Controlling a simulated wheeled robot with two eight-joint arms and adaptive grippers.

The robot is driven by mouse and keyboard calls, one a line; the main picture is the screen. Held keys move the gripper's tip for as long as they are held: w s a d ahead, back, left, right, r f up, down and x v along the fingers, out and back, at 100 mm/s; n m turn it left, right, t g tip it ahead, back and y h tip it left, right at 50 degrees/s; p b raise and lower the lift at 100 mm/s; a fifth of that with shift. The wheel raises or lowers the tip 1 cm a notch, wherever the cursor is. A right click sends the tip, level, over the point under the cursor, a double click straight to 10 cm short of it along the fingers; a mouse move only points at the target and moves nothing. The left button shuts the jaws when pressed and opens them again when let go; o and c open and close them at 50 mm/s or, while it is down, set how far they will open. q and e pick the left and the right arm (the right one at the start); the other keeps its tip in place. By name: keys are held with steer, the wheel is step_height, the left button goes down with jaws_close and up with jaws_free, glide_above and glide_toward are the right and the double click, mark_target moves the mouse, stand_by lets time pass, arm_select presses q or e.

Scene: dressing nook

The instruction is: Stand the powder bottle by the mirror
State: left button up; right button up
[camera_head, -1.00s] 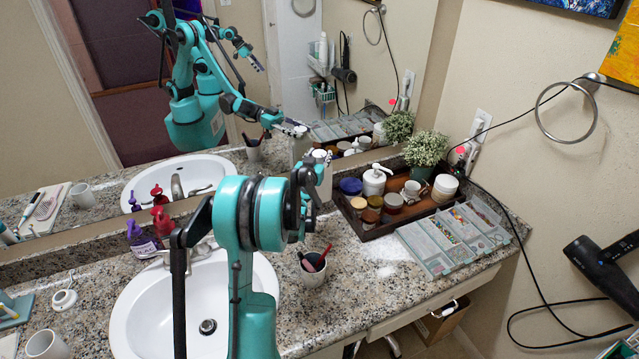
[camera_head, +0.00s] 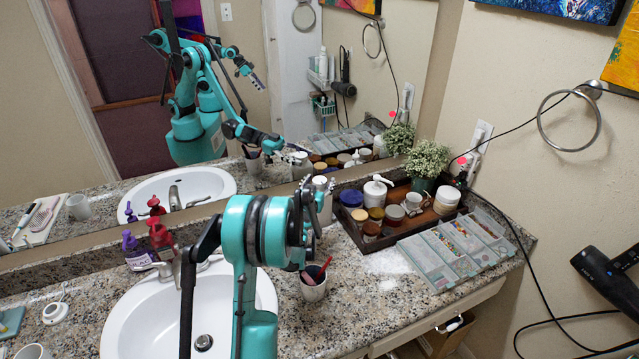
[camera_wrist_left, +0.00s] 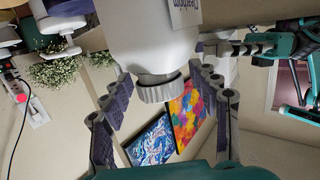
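The white powder bottle (camera_head: 326,205) stands upright beside the mirror (camera_head: 290,60), partly hidden behind my left gripper (camera_head: 308,215). In the left wrist view, which is turned over, the bottle (camera_wrist_left: 150,40) shows its ribbed white cap and part of a label. Whether the bottle's base touches the counter (camera_head: 365,290) is hidden. My right gripper shows only as a small reflection in the mirror.
A cup with brushes (camera_head: 313,288) stands just in front of the bottle. To the right are a dark tray (camera_head: 395,238) of jars and a compartment box (camera_head: 428,268). The sink (camera_head: 150,320) and two pump bottles are to the left.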

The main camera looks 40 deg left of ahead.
arm_select(q)
steer(key=shift+r, duration=0.2)
steer(key=p+v, duration=0.3)
steer(key=v, duration=0.9)
steer(key=s+d+r+m+g+h, duration=0.1)
steer(key=s+d+r+m+h, duration=0.2)
steer(key=d, duration=0.9)
steer(key=d+r+m+g+h, duration=0.15)
steer(key=d+h, duration=0.25)
steer(key=d, duration=0.8)
steer(key=s+d+f+g, duration=0.1)
steer(key=s+d+g, duration=0.1)
steer(key=s+d, duration=0.3)
steer(key=s+d+f+g, duration=0.1)
steer(key=s+d+g, duration=0.2)
steer(key=s, duration=1.1)
steer(key=shift+d+f, duration=0.25)
steer(key=shift+d, duration=0.95)
steer(key=shift+s+a+m, duration=0.1)
steer(key=shift+m, duration=0.15)
